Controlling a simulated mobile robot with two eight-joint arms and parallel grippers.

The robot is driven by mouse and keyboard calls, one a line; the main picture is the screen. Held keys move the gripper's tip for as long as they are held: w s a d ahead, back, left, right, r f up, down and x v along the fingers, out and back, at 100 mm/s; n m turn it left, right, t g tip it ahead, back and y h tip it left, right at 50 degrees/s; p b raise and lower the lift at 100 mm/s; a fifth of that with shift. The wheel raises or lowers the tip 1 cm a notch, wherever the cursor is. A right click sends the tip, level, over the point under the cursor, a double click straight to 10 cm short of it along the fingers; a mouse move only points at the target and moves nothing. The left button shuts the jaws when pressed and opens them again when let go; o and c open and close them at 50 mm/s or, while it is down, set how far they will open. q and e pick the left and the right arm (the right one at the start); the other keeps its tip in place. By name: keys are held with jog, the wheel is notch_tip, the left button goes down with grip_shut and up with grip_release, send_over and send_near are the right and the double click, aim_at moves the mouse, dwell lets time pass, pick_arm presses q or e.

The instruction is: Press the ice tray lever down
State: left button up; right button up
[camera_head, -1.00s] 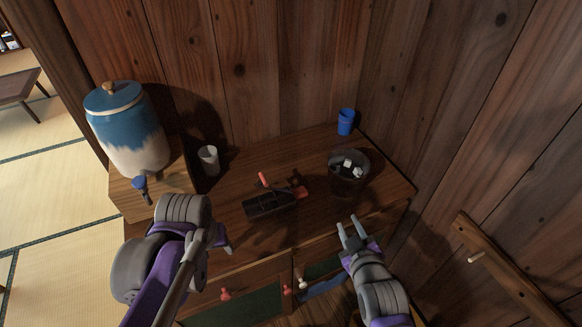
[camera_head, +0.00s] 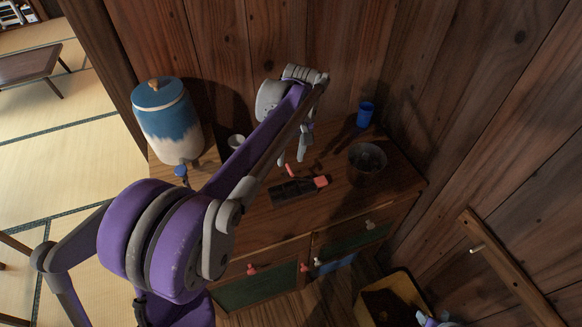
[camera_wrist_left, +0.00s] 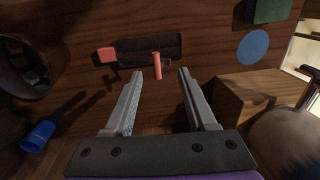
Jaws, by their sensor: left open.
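The dark ice tray (camera_head: 292,192) lies on the wooden cabinet top, with a red end piece (camera_head: 321,181) at its right. Its red lever (camera_head: 290,170) stands up from the tray. In the left wrist view the tray (camera_wrist_left: 135,47) is ahead, and the lever (camera_wrist_left: 157,66) shows between the fingertips; I cannot tell the exact gap. My left gripper (camera_head: 292,161) is open and empty, pointing down just above and behind the lever; it also shows in the left wrist view (camera_wrist_left: 160,72). My right gripper (camera_head: 432,320) is mostly cut off at the bottom edge.
A dark bucket (camera_head: 367,165) and a blue cup (camera_head: 366,113) stand right of the tray. A white cup (camera_head: 236,141) and a blue-white dispenser (camera_head: 168,120) on a wooden stand are at left. Wooden walls close the back and right. A yellow bin (camera_head: 399,281) stands below right.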

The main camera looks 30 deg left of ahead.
aim_at(289, 171)
pick_arm(q)
jog(key=f, duration=0.5)
jog(key=shift+s+a+f, duration=0.1)
jog(key=shift+s+a, duration=0.05)
jog(key=shift+a, duration=0.05)
grip_shut()
dwell(1.2)
